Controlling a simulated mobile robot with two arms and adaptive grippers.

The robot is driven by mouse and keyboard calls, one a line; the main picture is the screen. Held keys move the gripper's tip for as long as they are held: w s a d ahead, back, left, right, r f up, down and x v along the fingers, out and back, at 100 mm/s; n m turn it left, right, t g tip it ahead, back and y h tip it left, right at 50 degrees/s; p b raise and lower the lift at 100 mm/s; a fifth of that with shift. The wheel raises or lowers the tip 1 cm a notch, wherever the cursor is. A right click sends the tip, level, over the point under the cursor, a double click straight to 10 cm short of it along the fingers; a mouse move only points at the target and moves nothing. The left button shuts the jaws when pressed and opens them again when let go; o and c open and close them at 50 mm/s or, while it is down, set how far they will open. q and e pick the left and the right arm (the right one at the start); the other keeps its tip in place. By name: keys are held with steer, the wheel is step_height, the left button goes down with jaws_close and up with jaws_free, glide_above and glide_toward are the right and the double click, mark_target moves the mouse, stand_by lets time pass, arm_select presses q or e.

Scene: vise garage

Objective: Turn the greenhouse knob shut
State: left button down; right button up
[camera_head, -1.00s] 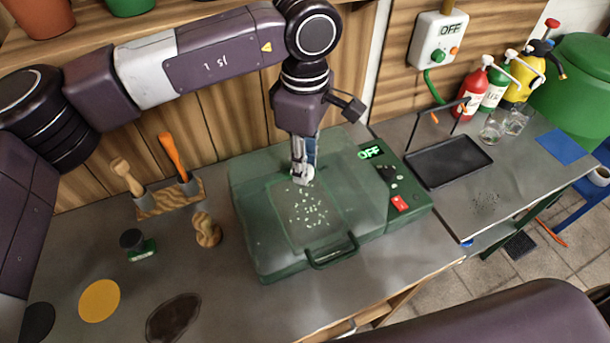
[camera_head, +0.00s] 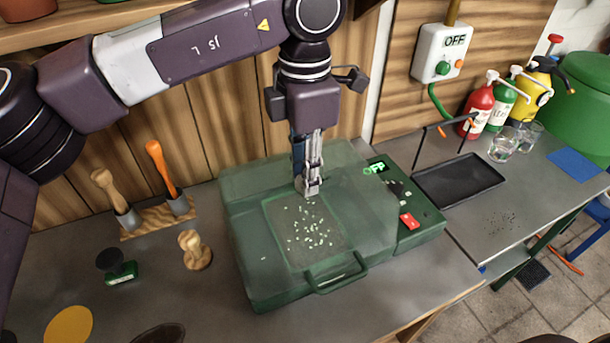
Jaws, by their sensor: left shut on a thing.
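The greenhouse (camera_head: 250,275) is a green box with a clear green lid, standing on the grey bench. Small pale seeds show through the lid. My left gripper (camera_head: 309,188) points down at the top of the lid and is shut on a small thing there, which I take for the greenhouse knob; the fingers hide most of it. The greenhouse's side panel (camera_head: 408,240) has a lit OFF display, dark controls and a red switch (camera_head: 409,221). My right gripper is not in view.
The lid's front handle (camera_head: 337,272) sticks out. A wooden holder (camera_head: 158,220) with two handled tools and a wooden stamp (camera_head: 194,250) stand left. On the right are a black tray (camera_head: 458,182), glasses, bottles and a wall box (camera_head: 441,52) reading OFF.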

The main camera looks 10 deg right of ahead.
arm_select(q)
steer(key=shift+n, duration=0.3)
steer(key=c, duration=1.6)
jaws_free()
step_height(320, 180, up, 12)
